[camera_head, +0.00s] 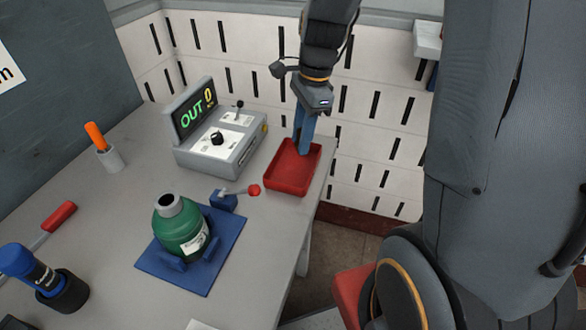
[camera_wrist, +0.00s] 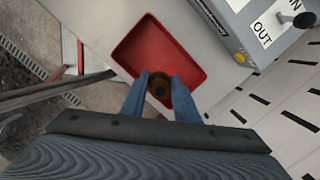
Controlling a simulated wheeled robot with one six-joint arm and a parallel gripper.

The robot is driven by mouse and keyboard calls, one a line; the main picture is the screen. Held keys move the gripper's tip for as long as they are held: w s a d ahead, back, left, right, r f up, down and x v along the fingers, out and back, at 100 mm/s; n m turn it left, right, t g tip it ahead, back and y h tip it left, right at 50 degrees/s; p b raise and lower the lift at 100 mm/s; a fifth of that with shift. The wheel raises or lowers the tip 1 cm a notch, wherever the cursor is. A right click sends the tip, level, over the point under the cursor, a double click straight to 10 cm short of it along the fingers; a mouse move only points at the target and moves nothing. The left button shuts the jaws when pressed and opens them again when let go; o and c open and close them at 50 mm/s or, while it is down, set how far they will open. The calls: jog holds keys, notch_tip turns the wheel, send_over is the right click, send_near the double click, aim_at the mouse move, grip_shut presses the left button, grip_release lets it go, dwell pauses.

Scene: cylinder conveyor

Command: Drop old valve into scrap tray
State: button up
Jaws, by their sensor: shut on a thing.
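The red scrap tray (camera_head: 290,187) sits at the right back corner of the table. In the wrist view the tray (camera_wrist: 122,50) lies below my fingers. My gripper (camera_head: 304,150) points down over the tray, with its blue fingertips at or just above the tray's inside. In the wrist view my gripper (camera_wrist: 160,82) is shut on the old valve (camera_wrist: 160,90), a small round brass-brown part with a dark centre. The valve is hidden in the head view. I cannot tell whether it touches the tray floor.
A grey control box (camera_head: 215,145) showing "OUT 0" stands left of the tray. A green cylinder (camera_head: 180,228) stands on a blue mat (camera_head: 222,262), beside a blue clamp with a red-knobbed lever (camera_head: 240,192). A blue-topped tool (camera_head: 35,272) and an orange-handled tool (camera_head: 96,137) stand farther left.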

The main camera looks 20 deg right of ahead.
jog(key=o, duration=1.2)
jog(key=shift+o, duration=0.2)
jog(key=shift+r, duration=0.15)
jog(key=r, duration=0.2)
jog(key=r+b, duration=0.1)
jog(key=r, duration=0.2)
jog(key=d+r, duration=0.1)
jog(key=r, duration=0.1)
jog(key=shift+d+r, duration=0.1)
jog(key=shift+r, duration=0.15)
jog(key=shift+f, duration=0.1)
